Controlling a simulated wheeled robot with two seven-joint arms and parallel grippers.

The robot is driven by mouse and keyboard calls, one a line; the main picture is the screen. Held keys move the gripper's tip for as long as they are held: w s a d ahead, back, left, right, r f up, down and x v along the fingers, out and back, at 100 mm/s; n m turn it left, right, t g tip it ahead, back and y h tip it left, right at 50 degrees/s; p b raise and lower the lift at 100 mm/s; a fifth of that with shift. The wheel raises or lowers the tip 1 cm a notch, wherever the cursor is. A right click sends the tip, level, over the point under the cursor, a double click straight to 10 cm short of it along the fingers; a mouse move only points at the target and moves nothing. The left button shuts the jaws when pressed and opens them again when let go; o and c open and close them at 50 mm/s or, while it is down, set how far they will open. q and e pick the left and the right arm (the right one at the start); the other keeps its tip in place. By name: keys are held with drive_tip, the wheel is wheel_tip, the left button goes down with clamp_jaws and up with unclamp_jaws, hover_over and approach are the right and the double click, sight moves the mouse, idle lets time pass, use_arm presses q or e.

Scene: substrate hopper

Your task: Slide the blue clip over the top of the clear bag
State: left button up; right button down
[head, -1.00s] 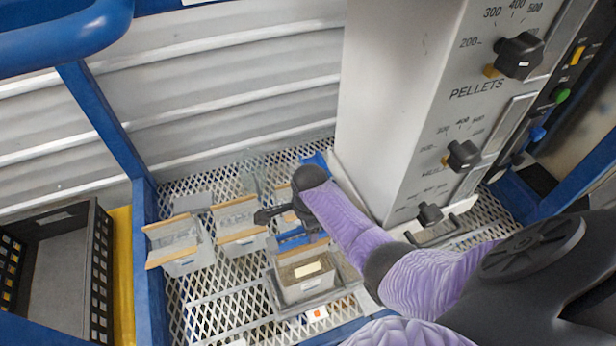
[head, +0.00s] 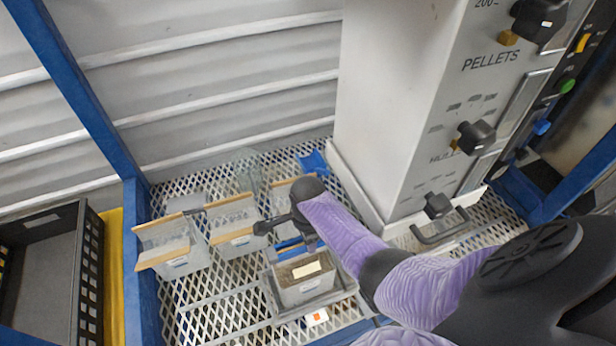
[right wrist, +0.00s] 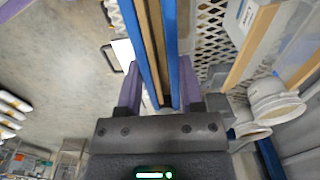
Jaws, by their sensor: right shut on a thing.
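In the right wrist view, the blue clip (right wrist: 142,50) shows as two long parallel blue bars between the purple fingers of my right gripper (right wrist: 158,92). A tan strip shows between the bars; I cannot tell whether it belongs to the clip. My right gripper is shut on the clip. In the head view my right gripper (head: 284,226) is above the front bin, and a little blue (head: 290,243) shows beneath it. A clear, see-through upright shape, likely the clear bag (head: 246,170), stands on the mesh behind the bins, apart from the gripper. My left gripper is out of view.
Grey bins with wooden edges, left (head: 190,262) and middle (head: 240,246), stand left of my gripper. A front bin (head: 304,292) holds brown material. A blue scoop-like object (head: 313,163) lies behind. The tall grey hopper (head: 390,110) stands right. A black crate (head: 84,270) is far left.

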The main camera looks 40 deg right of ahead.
unclamp_jaws()
idle(0.5)
drive_tip(key=shift+r, duration=0.1)
idle(0.4)
wheel_tip(320, 180, up, 7)
drive_tip(key=p, duration=0.8)
